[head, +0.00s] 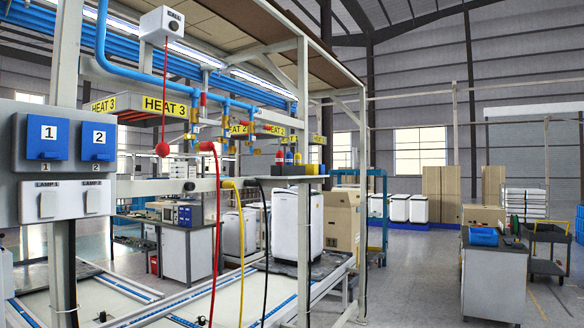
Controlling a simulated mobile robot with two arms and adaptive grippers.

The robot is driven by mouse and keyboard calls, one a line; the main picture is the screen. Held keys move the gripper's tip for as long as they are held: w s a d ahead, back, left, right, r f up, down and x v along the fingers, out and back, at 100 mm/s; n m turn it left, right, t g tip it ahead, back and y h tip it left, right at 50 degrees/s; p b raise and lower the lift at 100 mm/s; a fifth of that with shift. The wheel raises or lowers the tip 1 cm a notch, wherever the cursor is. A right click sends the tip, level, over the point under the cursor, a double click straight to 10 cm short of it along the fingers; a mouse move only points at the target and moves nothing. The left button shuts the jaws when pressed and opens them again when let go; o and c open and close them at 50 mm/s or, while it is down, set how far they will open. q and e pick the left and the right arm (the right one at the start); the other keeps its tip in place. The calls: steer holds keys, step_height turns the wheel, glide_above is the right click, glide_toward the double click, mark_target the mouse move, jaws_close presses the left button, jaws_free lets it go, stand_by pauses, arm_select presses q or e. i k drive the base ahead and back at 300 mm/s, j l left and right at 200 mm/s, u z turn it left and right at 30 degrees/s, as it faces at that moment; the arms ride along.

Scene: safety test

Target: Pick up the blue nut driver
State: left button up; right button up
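Neither of my grippers is in view.
A red hose (216,230), a yellow hose (240,250) and a black cable hang in front of the workstation. A white appliance (290,225) stands below the rail. A grey cabinet (492,285) with a blue bin (483,237) stands right. Open floor (415,270) lies between.

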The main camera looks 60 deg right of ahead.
mark_target(288, 159)
steer(key=z, duration=1.95)
steer(key=i+j+z, duration=0.15)
steer(key=i, duration=0.35)
steer(key=i+j+z, duration=0.2)
steer(key=i, duration=0.25)
steer(key=i+j+z, duration=0.15)
steer(key=i, duration=0.3)
steer(key=i+j+z, duration=0.15)
steer(key=i+j, duration=0.2)
steer(key=i, duration=0.1)
